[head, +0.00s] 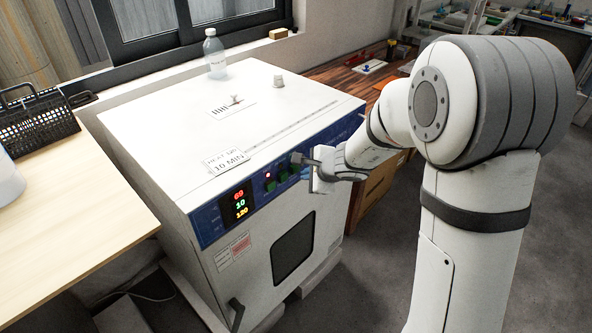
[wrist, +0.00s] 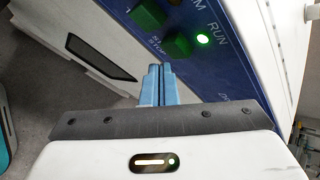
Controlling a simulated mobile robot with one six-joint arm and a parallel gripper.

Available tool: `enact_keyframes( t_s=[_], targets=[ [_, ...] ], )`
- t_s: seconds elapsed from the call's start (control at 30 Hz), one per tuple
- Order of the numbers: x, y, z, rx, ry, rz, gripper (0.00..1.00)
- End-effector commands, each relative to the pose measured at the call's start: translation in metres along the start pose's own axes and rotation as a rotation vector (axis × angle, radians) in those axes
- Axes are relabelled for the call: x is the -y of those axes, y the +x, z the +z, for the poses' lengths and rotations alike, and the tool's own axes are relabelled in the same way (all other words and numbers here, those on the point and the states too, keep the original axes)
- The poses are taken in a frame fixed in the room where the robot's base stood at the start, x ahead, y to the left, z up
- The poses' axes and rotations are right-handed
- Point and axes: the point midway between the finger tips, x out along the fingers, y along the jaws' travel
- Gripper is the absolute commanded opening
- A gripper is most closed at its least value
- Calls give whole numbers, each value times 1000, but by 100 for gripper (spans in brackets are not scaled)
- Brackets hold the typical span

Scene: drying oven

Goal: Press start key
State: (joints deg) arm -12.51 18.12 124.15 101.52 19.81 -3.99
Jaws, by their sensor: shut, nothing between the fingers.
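The white drying oven (head: 160,130) has a blue control panel (head: 212,217) along its front top edge. I cannot tell for certain which is the start key. In the head view my gripper (head: 297,158) is at the panel.
The lit display (head: 239,203) reads 69, 10 and 120. A bottle (head: 214,53), a small white cap (head: 278,81) and a "10 MIN" card (head: 228,161) are on the oven top. The door handle (head: 236,314) is low on the front. A wooden table (head: 70,215) stands left.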

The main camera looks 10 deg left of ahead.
Motion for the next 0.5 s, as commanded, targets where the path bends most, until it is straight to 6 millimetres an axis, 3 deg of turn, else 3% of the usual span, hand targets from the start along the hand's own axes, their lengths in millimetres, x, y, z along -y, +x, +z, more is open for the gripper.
enact_keyframes(
  t_s=[0.17, 0.5],
  targets=[
    [-2, -2, -2, 0, 0, -1, 0],
    [-19, -25, -19, -1, 1, -2, 0]
  ],
)
